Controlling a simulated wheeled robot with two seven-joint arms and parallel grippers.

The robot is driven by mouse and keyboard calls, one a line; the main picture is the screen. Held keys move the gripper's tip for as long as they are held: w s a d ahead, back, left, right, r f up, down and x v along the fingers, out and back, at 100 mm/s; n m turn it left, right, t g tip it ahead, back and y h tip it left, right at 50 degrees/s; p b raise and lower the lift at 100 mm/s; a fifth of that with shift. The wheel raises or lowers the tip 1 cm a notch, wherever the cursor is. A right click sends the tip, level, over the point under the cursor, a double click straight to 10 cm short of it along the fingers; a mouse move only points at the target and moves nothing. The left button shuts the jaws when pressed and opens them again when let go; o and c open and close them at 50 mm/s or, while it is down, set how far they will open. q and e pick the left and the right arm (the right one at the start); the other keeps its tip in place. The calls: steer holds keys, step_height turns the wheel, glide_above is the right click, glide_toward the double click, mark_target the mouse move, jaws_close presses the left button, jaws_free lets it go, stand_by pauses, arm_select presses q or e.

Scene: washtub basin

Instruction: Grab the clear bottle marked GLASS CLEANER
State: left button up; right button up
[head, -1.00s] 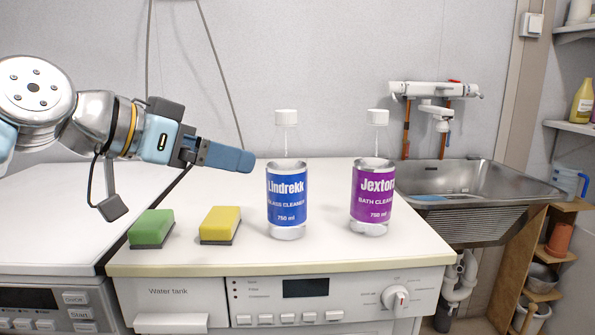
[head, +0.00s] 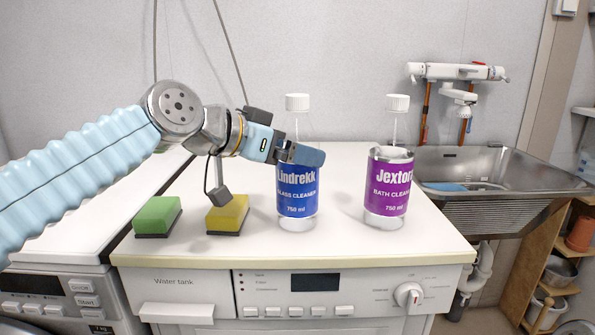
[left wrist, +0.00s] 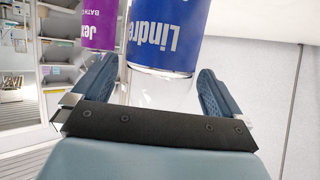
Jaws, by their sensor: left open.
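The clear bottle with the blue Lindrekk GLASS CLEANER label (head: 297,197) stands upright on the white machine top, with a white cap. My left gripper (head: 312,156) is at the label's upper edge, covering part of it in the head view. In the left wrist view the picture is upside down, and the two blue fingers (left wrist: 160,88) are spread apart with the glass cleaner bottle (left wrist: 165,50) showing between their directions. I cannot tell how far the bottle is inside the jaws. My right gripper is in neither view.
A bottle with a purple Jextors BATH CLEANER label (head: 388,190) stands to the right, with a gap between. A green sponge (head: 157,214) and a yellow sponge (head: 228,215) lie to the left. A metal basin (head: 490,170) is at the right. The front worktop (head: 340,245) is clear.

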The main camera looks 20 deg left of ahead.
arm_select(q)
steer(key=shift+x, duration=1.05)
steer(key=shift+c, duration=0.3)
